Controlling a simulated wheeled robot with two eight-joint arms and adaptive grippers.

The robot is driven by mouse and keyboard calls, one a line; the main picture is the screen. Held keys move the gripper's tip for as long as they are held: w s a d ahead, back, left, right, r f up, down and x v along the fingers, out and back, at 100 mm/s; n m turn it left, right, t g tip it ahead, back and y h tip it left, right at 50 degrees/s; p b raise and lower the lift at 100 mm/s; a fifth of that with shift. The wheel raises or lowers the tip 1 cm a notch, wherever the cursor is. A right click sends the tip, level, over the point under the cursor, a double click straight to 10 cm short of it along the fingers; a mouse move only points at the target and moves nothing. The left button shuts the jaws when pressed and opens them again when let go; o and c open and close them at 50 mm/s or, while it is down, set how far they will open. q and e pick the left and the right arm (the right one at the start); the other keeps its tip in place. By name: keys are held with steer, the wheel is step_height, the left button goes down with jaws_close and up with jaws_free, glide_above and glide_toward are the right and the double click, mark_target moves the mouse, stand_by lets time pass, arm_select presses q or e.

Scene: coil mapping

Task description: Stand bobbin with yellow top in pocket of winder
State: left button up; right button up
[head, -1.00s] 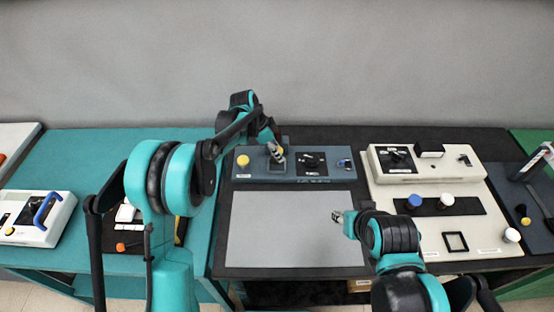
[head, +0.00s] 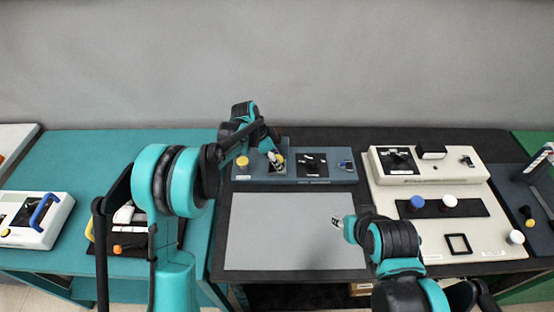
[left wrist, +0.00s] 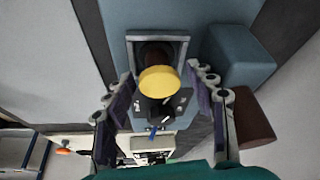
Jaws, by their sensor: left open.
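The bobbin with the yellow top (left wrist: 158,82) is between the parted fingers of my left gripper (left wrist: 163,112) in the left wrist view. Its dark reddish body runs down into the grey square-framed pocket (left wrist: 181,48), and it looks upright there. Clear space shows between the yellow top and both fingers. In the head view my left gripper (head: 277,163) is over the left part of the blue-grey winder (head: 325,178) and mostly covers the pocket and bobbin. My right gripper (head: 339,221) is over the right edge of the grey mat, its jaw state too small to judge.
A yellow round piece (head: 242,161) is on the winder's left end, and a black dial panel (head: 312,164) is right of the pocket. The grey mat (head: 280,235) is bare. A white station (head: 430,175) with blue (head: 417,202) and white (head: 449,200) pieces stands right.

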arm_select(q)
steer(key=shift+r, duration=0.2)
steer(key=s+a+r+n+p, duration=0.1)
steer(key=s+a+r, duration=0.15)
steer(key=r, duration=0.25)
steer(key=s+a+r+n+t+y+p, duration=0.1)
steer(key=s+a+r, duration=0.15)
steer(key=r, duration=0.35)
steer(key=s+a+r+n+p, duration=0.1)
steer(key=s+a+r+p, duration=0.15)
steer(key=r, duration=0.25)
steer(key=s+a+n+t+y, duration=0.1)
steer(key=s+a+n, duration=0.2)
steer(key=s, duration=0.4)
steer(key=s+a+n+t+y, duration=0.1)
steer(key=s+a+n, duration=0.3)
steer(key=s, duration=0.4)
steer(key=s+a+n+t+y+b, duration=0.1)
steer(key=s+a+n+t, duration=0.2)
steer(key=s+n, duration=0.2)
steer(key=s, duration=0.3)
steer(key=shift+a+f, duration=0.15)
steer(key=shift+a, duration=0.05)
steer(key=shift+s+f, duration=0.1)
